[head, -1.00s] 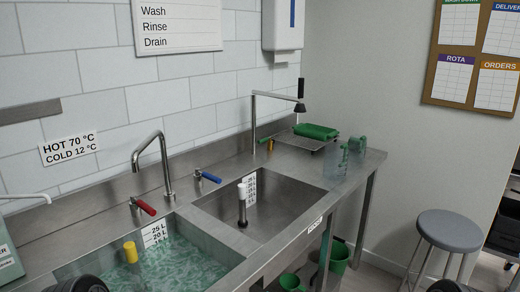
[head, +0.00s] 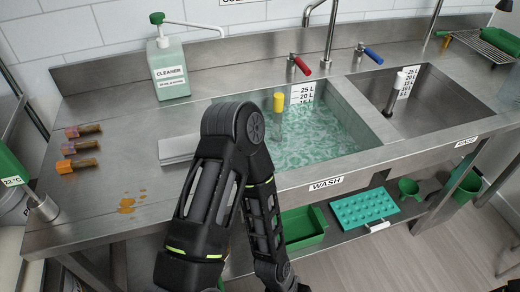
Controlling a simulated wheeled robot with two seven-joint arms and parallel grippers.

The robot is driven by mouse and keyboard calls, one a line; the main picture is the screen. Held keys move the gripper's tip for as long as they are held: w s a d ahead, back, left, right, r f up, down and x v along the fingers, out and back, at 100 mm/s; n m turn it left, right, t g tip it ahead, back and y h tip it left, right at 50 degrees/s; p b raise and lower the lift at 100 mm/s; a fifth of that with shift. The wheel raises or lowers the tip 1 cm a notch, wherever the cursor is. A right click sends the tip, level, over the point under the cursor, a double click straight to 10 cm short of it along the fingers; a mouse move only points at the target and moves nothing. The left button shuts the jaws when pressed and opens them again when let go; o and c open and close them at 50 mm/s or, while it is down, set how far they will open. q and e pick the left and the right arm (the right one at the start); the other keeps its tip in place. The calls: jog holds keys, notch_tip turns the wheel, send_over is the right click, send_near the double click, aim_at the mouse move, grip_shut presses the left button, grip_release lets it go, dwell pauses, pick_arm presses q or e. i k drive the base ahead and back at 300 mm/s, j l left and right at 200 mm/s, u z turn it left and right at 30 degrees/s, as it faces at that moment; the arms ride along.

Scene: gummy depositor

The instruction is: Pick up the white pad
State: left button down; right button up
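A flat, pale pad, which looks white to light grey (head: 176,149), lies on the steel counter left of the wash sink. One of my black arms stands in front of its right side and hides part of it. The arm bends at a high elbow and runs back down toward the bottom edge. No gripper fingers show in the head view, so I cannot see either gripper's opening or contents.
The wash sink (head: 345,153) holds water and a yellow plug top (head: 278,101). A cleaner bottle (head: 168,70) stands behind the pad. Several brown-tipped pieces (head: 80,147) and orange stains (head: 127,205) lie to the left. A teal mould (head: 364,208) sits on the lower shelf.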

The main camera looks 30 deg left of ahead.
aim_at(180, 148)
jog(key=j+u, duration=0.2)
jog(key=u, duration=1.5)
